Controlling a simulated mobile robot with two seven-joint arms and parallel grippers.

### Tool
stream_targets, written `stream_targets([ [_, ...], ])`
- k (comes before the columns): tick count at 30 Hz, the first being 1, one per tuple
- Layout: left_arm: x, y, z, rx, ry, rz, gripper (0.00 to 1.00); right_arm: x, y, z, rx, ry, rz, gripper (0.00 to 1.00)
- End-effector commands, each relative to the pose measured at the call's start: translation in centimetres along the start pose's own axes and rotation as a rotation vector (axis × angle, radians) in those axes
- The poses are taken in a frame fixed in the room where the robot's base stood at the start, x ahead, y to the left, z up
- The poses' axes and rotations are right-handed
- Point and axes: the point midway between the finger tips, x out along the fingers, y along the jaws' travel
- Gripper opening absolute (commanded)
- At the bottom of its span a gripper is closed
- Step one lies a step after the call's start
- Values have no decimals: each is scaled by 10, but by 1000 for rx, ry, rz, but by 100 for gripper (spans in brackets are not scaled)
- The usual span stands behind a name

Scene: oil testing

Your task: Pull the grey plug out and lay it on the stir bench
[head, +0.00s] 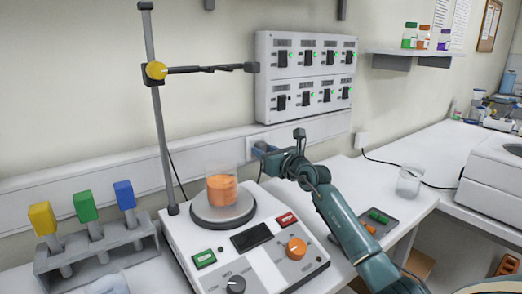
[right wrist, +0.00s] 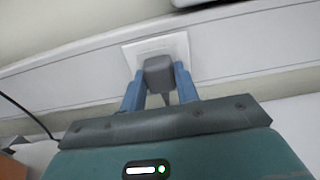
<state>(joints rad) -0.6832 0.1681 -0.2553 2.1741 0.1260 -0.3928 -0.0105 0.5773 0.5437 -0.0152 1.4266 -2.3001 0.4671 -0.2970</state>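The grey plug (right wrist: 158,72) sits in a white wall socket (right wrist: 183,45) in the right wrist view. In the head view the socket (head: 250,145) is on the wall trunking behind the stirrer, and the plug is mostly hidden by my right gripper (head: 266,152). The blue fingers of my right gripper (right wrist: 159,88) are on both sides of the plug, against its sides. A dark cord hangs below it. The white stir bench (head: 345,175) carries a white hotplate stirrer (head: 180,245) with a beaker of orange liquid (head: 222,190). My left gripper is out of view.
A clamp stand (head: 158,120) rises behind the stirrer. A grey rack (head: 100,252) with coloured-top items is at left. A dark tray (head: 385,222) with small green and orange items lies right of my forearm. A clear beaker (head: 409,181) stands farther right. Bare bench shows behind my arm.

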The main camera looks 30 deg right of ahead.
Motion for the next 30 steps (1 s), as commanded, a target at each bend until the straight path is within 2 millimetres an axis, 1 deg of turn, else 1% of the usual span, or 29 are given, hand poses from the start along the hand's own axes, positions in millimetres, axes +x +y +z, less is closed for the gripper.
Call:
stream_targets([
  [1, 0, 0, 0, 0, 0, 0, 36, 0, 0, 0, 0, 0, 0, 24],
  [10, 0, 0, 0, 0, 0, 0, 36, 0, 0, 0, 0, 0, 0, 0],
  [17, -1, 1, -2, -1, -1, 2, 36, -2, 0, 1, 0, -1, 0, 0],
  [30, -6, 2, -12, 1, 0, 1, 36, -20, 0, 1, 1, 0, 0, 0],
])
